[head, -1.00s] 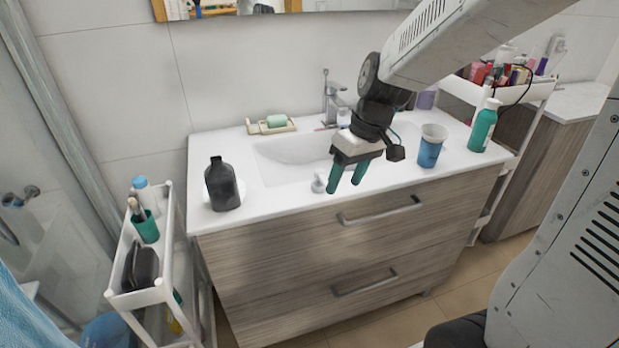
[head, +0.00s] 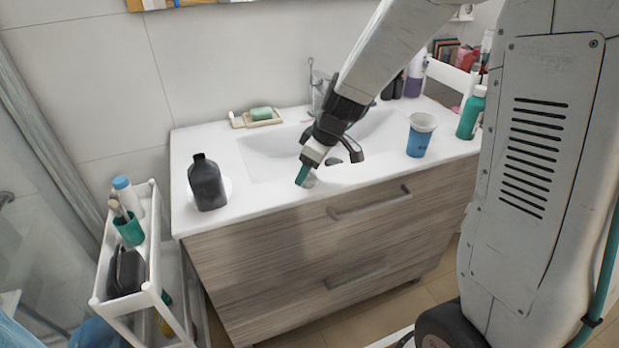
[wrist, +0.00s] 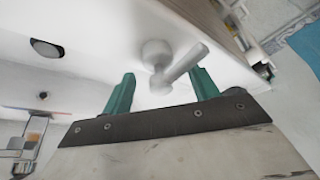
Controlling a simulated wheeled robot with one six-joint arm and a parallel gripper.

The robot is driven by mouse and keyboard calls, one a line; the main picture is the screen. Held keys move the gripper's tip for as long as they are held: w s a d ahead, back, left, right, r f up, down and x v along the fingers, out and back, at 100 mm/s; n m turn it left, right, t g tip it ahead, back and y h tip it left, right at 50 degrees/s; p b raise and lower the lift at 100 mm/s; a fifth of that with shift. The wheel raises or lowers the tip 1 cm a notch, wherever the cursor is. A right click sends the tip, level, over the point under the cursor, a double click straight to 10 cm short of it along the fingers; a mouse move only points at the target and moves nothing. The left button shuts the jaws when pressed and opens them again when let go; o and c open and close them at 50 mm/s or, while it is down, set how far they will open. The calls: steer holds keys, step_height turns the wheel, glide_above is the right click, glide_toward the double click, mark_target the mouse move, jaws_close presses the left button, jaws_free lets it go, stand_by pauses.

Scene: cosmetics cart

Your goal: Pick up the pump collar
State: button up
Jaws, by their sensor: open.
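The pump collar (wrist: 157,56) is a small white piece with a nozzle sticking out to one side. In the wrist view it lies on the white counter, just beyond and between my fingertips. In the head view only a little of it (head: 311,181) shows at the sink's front rim, beside my finger. My gripper (wrist: 161,76) has green fingers, spread apart with nothing held between them. In the head view my gripper (head: 302,175) points down at the counter's front edge, and one finger hides the other.
A dark bottle (head: 207,184) stands to the left on the counter. A blue-and-white cup (head: 419,140) and a green bottle (head: 470,113) stand to the right. The sink basin (head: 262,158) lies behind the gripper. A soap dish (head: 240,121) sits at the back.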

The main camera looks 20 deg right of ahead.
steer(key=shift+w+a+f, duration=0.1)
steer(key=shift+f, duration=0.3)
steer(key=c, duration=1.1)
steer(key=shift+o, duration=0.2)
steer(key=shift+r, duration=0.1)
